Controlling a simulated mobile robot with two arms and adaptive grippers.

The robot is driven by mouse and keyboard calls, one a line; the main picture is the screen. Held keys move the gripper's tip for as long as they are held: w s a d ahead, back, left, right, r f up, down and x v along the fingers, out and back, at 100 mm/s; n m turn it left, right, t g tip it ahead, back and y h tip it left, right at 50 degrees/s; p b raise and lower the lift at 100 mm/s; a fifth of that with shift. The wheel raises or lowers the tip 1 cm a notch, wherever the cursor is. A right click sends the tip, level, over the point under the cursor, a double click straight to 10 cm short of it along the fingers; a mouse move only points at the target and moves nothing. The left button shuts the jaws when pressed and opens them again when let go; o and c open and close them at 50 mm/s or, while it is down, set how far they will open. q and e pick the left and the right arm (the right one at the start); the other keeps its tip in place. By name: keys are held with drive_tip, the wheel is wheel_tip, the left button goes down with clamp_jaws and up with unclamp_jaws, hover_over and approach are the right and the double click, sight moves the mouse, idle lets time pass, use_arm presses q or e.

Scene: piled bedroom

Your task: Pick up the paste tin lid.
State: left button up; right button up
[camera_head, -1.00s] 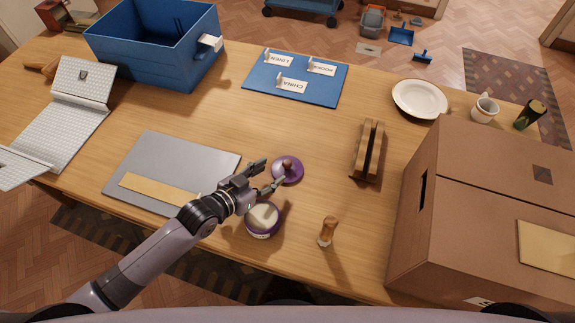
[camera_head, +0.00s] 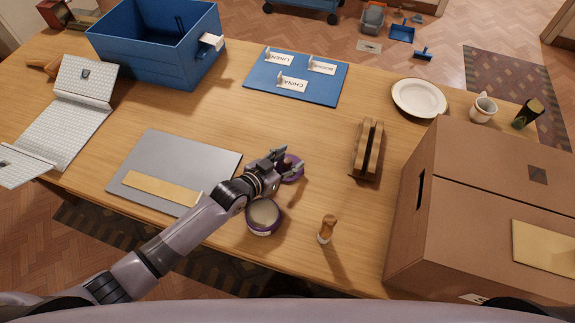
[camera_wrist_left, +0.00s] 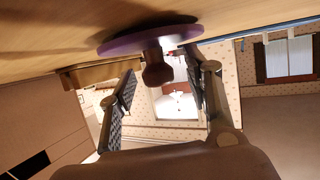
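The paste tin lid (camera_head: 294,176) is a purple disc with a brown knob, lying on the wooden table. In the left wrist view the lid (camera_wrist_left: 130,42) and its knob (camera_wrist_left: 157,68) show upside down at the top. My left gripper (camera_head: 288,161) is over the lid, partly hiding it. Its fingers (camera_wrist_left: 160,88) are open on either side of the knob, with visible gaps between knob and pads. The open paste tin (camera_head: 263,215), purple with pale paste inside, stands just below the gripper in the head view. My right gripper is not in view.
A wooden-handled brush (camera_head: 327,230) stands right of the tin. A wooden rack (camera_head: 368,150), a large cardboard box (camera_head: 440,200) and a white plate (camera_head: 419,98) lie further right. A grey mat (camera_head: 170,155) is left. A blue board (camera_head: 265,88) is behind; table between is clear.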

sight(288, 160)
use_arm(q)
clamp_jaws()
idle(0.3)
idle(0.3)
wheel_tip(288, 160, up, 20)
drive_tip(key=shift+b, duration=0.45)
drive_tip(key=shift+f, duration=0.1)
